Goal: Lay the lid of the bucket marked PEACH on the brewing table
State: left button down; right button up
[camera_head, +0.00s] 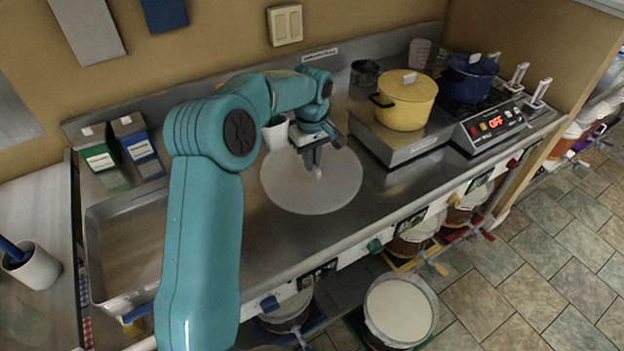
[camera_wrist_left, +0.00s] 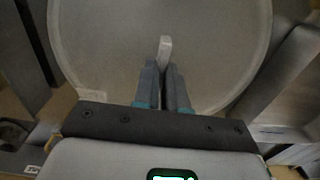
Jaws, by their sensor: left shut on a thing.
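The round, pale, translucent lid (camera_head: 287,190) is over the steel brewing table (camera_head: 240,232), roughly level. I cannot tell whether it touches the top or hangs slightly above it. My left gripper (camera_head: 317,170) points down at the lid's middle, shut on its upright pale tab. In the left wrist view the lid (camera_wrist_left: 100,50) fills the upper middle, and the gripper (camera_wrist_left: 165,85) pinches the tab. A bucket with pale contents or cover (camera_head: 400,310) stands on the floor below the table's front. I cannot read PEACH on any label. My right gripper is not in view.
A yellow pot (camera_head: 405,103) on a raised steel plate stands right of the lid, with a blue pot (camera_head: 468,78) beyond. A white cup (camera_head: 276,132) is behind the lid. A steel basin (camera_head: 125,225) is at left. Several buckets stand under the table.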

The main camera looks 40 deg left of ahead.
aim_at(311, 179)
pick_arm(q)
notch_tip(311, 179, down, 8)
jog(key=shift+r+p, duration=0.2)
jog(key=shift+p, duration=0.3)
jog(key=shift+a+f, duration=0.25)
jog(key=shift+f, duration=0.05)
jog(key=shift+w+f, duration=0.15)
jog(key=shift+w, duration=0.05)
jog(key=shift+d, duration=0.15)
jog(key=shift+s, duration=0.1)
jog(key=c, duration=1.4)
grip_release()
jog(key=shift+o, duration=1.1)
jog(key=shift+f, duration=0.2)
jog(key=shift+r, duration=0.5)
notch_tip(311, 179, up, 11)
jog(key=shift+r+b, duration=0.15)
jog(key=shift+b, duration=0.5)
jog(key=shift+r, duration=0.2)
